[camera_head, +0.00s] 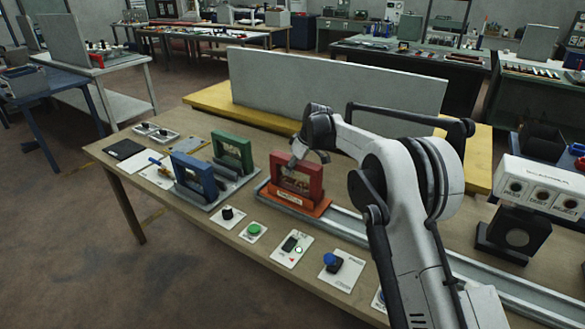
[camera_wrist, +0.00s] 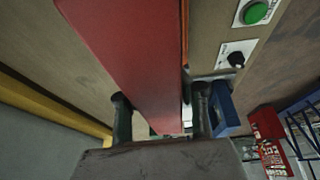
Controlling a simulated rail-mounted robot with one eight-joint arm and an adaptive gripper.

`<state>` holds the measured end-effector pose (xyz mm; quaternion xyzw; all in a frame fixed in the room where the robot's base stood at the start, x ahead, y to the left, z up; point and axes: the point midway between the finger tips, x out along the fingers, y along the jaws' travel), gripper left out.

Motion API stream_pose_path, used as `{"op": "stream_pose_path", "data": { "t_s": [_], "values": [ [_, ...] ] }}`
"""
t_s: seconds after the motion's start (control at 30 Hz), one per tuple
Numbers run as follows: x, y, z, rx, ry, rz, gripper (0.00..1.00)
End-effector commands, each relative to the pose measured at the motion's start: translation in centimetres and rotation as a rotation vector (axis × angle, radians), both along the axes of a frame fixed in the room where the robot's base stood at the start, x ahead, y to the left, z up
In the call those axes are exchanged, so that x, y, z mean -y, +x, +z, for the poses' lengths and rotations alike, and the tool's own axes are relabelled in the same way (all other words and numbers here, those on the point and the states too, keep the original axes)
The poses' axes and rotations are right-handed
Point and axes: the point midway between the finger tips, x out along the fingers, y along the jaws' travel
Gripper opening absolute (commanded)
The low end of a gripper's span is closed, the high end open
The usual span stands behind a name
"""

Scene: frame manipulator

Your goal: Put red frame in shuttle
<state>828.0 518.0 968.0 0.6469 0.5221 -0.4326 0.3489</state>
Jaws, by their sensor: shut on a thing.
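The red frame (camera_head: 315,179) stands upright at the left part of the metal rail, over an orange-red base (camera_head: 290,203) that looks like the shuttle. I cannot tell whether the frame is fully seated in it. My gripper (camera_head: 304,160) is at the frame's top, shut on it. In the wrist view, the red frame (camera_wrist: 125,50) runs between the two fingers of my gripper (camera_wrist: 160,112). The frame's lower part is hidden in that view.
A blue frame (camera_head: 176,166) and a green frame (camera_head: 233,139) stand on a grey rack to the left. Buttons and a black knob (camera_head: 227,213) line the table's front. The rail (camera_head: 345,222) runs right, under my arm. A grey panel (camera_head: 330,85) stands behind.

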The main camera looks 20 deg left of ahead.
Motion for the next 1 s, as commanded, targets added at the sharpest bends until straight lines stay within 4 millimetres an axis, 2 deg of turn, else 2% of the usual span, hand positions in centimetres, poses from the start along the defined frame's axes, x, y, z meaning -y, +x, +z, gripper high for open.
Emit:
{"op": "stream_pose_path", "data": {
  "t_s": [0.27,0.3,0.43,0.77,0.87,1.0],
  "values": [
    [0.0,0.0,-0.3,0.000,0.000,0.000,0.00],
    [0.0,0.0,-0.4,0.000,0.000,0.000,0.24],
    [0.0,0.0,-0.3,0.000,0.000,0.000,0.42],
    [0.0,0.0,0.0,0.000,0.000,0.000,0.42],
    [0.3,-0.1,0.7,0.000,0.000,-0.001,0.42],
    [1.2,-0.3,2.8,-0.001,0.000,-0.002,0.42]
  ]
}}
